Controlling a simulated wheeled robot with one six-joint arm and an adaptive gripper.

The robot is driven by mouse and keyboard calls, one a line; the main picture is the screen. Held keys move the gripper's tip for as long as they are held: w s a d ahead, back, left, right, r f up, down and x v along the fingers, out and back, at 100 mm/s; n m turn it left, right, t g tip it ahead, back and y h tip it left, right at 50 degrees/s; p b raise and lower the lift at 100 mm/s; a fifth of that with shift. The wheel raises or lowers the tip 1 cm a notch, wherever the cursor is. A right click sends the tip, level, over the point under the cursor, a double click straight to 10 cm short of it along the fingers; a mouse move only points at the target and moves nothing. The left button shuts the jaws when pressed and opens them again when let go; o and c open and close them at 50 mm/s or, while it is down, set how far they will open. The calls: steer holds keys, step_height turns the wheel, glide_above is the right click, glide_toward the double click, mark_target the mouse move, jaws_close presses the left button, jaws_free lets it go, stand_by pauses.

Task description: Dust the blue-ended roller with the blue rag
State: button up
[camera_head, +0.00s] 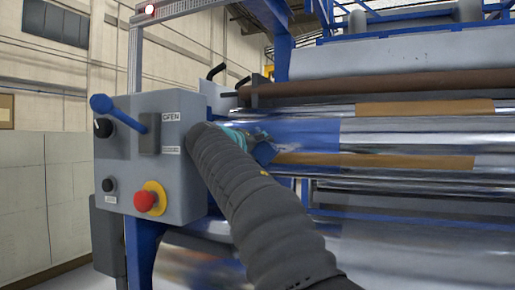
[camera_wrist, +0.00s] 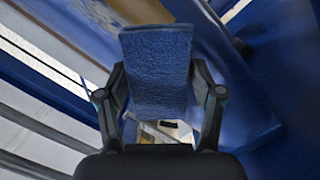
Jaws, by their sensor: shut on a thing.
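The blue rag (camera_wrist: 158,70) is pinched between the fingers of my gripper (camera_wrist: 160,95) in the wrist view. Its textured face spans the gap between them. In the head view, my gripper (camera_head: 262,143) is at the left end of the roller stack, partly hidden by my dark arm. The blue-ended roller (camera_head: 400,135) is shiny silver, with a wide blue end (camera_head: 318,138) right beside my gripper. I cannot tell whether the rag touches the roller.
A grey control box (camera_head: 185,195) with a blue lever (camera_head: 118,110) and a red button (camera_head: 145,201) stands close left of my arm. A brown roller (camera_head: 370,86) lies above. Other silver rollers (camera_head: 430,108) with brown bands lie nearby. A blue frame borders the rollers.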

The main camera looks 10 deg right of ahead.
mark_target(271, 147)
steer(key=shift+w+d, duration=0.15)
steer(key=shift+w, duration=0.05)
steer(key=shift+s+d+b, duration=0.65)
steer(key=shift+s+d, duration=0.1)
steer(key=shift+d, duration=0.2)
steer(key=shift+s+d+b, duration=0.6)
steer(key=shift+s+d, duration=0.35)
steer(key=shift+d, duration=0.4)
steer(key=shift+s+d+b, duration=0.6)
steer(key=shift+s+d, duration=0.3)
steer(key=shift+d, duration=0.4)
steer(key=shift+s+d+b, duration=0.6)
steer(key=shift+s+d, duration=0.35)
steer(key=shift+d, duration=0.4)
steer(key=shift+w+a, duration=0.1)
steer(key=shift+a, duration=0.05)
steer(key=shift+w+a+p, duration=0.4)
steer(key=shift+w+a, duration=0.35)
steer(key=shift+a, duration=0.35)
steer(key=shift+w+a+p, duration=0.45)
steer(key=shift+w+a, duration=0.3)
steer(key=shift+a, duration=0.3)
steer(key=shift+w+a+p, duration=0.4)
steer(key=shift+w+a, duration=0.35)
steer(key=shift+a, duration=0.35)
steer(key=shift+w+a+p, duration=1)
steer(key=shift+w+a, duration=0.25)
steer(key=shift+a, duration=0.3)
